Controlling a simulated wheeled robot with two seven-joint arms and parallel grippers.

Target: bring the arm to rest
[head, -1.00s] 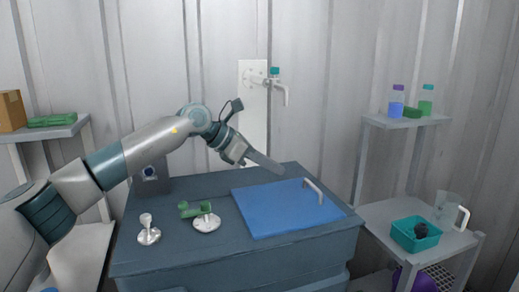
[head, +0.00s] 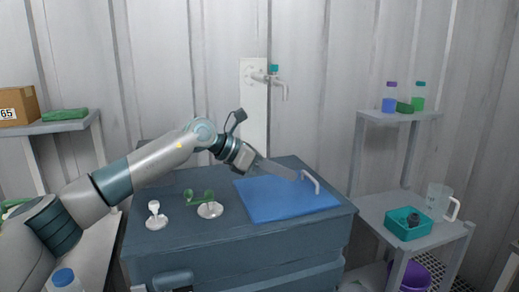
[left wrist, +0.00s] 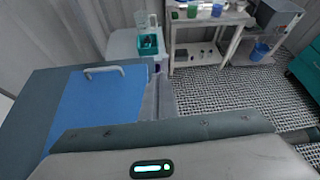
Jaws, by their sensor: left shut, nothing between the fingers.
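My left arm reaches in from the left over the dark blue-grey bench. My left gripper (head: 292,176) is shut, with nothing between its fingers. In the head view its fingers point right and lie in front of the far part of the blue board (head: 290,204), with the tip close to the pale arched handle (head: 312,183). Whether it touches the board or handle cannot be told. In the left wrist view the blue board (left wrist: 85,112) and handle (left wrist: 104,70) are at the left, beside the grey fingers (left wrist: 159,97). My right gripper is not in view.
A white knobbed piece (head: 156,218) and a green piece on a round white base (head: 210,210) stand on the bench's left. A wall tap (head: 275,80) is behind. At right, a shelf holds bottles (head: 389,98), a teal tray (head: 408,226) and a jug (head: 438,200).

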